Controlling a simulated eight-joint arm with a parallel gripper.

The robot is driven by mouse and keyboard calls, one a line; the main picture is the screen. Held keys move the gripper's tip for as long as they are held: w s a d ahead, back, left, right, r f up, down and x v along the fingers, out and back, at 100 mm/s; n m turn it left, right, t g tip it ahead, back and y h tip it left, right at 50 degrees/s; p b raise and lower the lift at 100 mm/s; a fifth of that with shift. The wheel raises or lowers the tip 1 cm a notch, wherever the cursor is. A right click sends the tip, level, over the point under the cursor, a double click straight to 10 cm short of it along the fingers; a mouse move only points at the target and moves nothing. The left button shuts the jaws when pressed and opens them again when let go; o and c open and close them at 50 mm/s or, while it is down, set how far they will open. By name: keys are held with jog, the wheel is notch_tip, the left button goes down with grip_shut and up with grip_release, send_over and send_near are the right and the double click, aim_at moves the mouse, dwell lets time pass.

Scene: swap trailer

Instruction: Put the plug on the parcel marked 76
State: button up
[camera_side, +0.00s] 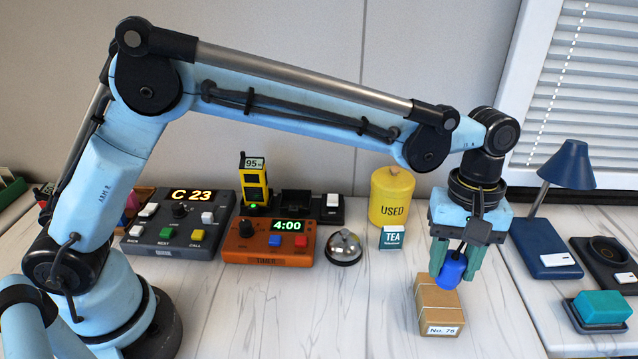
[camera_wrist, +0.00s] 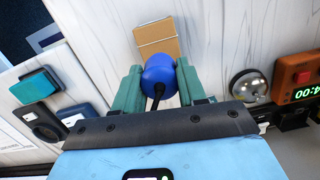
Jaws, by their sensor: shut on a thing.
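My gripper (camera_side: 456,266) has green fingers and is shut on a blue plug (camera_side: 453,272) with a black cord at its top. The plug also shows between the fingers in the wrist view (camera_wrist: 159,78). A brown cardboard parcel (camera_side: 438,301) with a white label reading "No. 76" stands on the counter below the gripper. In the side view the plug overlaps the parcel's top; in the wrist view the parcel (camera_wrist: 157,36) shows just beyond the plug. I cannot tell whether the plug touches the parcel.
A silver bell (camera_side: 344,246), a TEA box (camera_side: 391,238) and a yellow USED canister (camera_side: 392,197) stand left of the parcel. An orange timer (camera_side: 268,241) and a grey C 23 console (camera_side: 178,224) are further left. A blue lamp (camera_side: 566,170) and a teal block (camera_side: 602,306) are right.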

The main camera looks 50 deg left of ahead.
aim_at(448, 276)
jog(key=shift+f, duration=1.55)
jog(key=shift+f, duration=0.1)
jog(key=o, duration=1)
jog(key=shift+o, duration=0.2)
jog(key=r, duration=0.8)
jog(key=w+a+r, duration=0.1)
jog(key=r, duration=0.3)
jog(key=s+a+m+t, duration=0.3)
jog(key=s+a, duration=0.1)
jog(key=a, duration=0.7)
jog(key=s+a+m+t, duration=0.2)
jog(key=s+a+t, duration=0.15)
jog(key=a, duration=0.65)
jog(key=s+a+f+m+t, duration=0.2)
jog(key=s+a+f, duration=0.2)
jog(key=s+a, duration=0.1)
jog(key=shift+a+f+m+y, duration=0.25)
jog(key=shift+a+m+y, duration=0.05)
jog(key=shift+y, duration=0.1)
